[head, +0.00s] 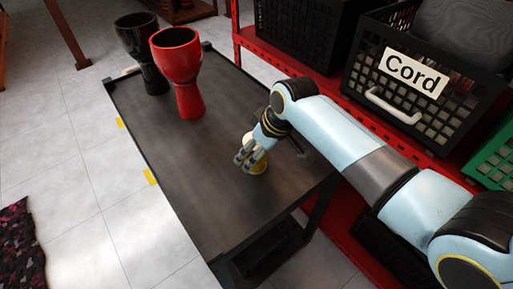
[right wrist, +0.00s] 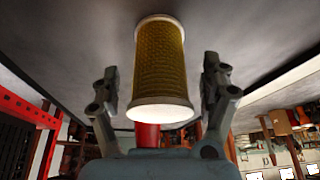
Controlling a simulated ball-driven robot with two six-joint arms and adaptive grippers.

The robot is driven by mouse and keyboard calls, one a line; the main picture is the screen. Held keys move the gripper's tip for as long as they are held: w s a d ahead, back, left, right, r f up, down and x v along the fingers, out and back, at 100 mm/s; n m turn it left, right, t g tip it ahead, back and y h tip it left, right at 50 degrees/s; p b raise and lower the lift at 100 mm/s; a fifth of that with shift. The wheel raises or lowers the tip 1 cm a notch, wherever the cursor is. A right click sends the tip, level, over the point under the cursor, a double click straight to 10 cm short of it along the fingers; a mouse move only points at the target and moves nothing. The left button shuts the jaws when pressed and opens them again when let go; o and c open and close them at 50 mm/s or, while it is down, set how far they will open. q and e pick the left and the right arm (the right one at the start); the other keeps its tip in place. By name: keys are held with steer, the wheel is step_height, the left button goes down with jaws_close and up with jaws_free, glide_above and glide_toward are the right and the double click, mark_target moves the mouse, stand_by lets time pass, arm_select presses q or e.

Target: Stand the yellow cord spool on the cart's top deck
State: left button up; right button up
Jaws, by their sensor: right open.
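The yellow cord spool (head: 259,166) stands upright on the cart's dark top deck (head: 190,170), partly hidden by my right gripper in the head view. In the right wrist view the spool (right wrist: 160,65) shows its yellow cord wrap and pale end flanges. My right gripper (head: 245,163) is around it, with one finger on each side. In the right wrist view the fingers of my right gripper (right wrist: 161,85) are open, with gaps between them and the spool. My left gripper is not in view.
A red goblet drum (head: 177,65) and a black goblet drum (head: 135,42) stand at the deck's far end. The deck's near left part is clear.

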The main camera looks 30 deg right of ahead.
steer(key=v, duration=1.2)
stand_by(0.3)
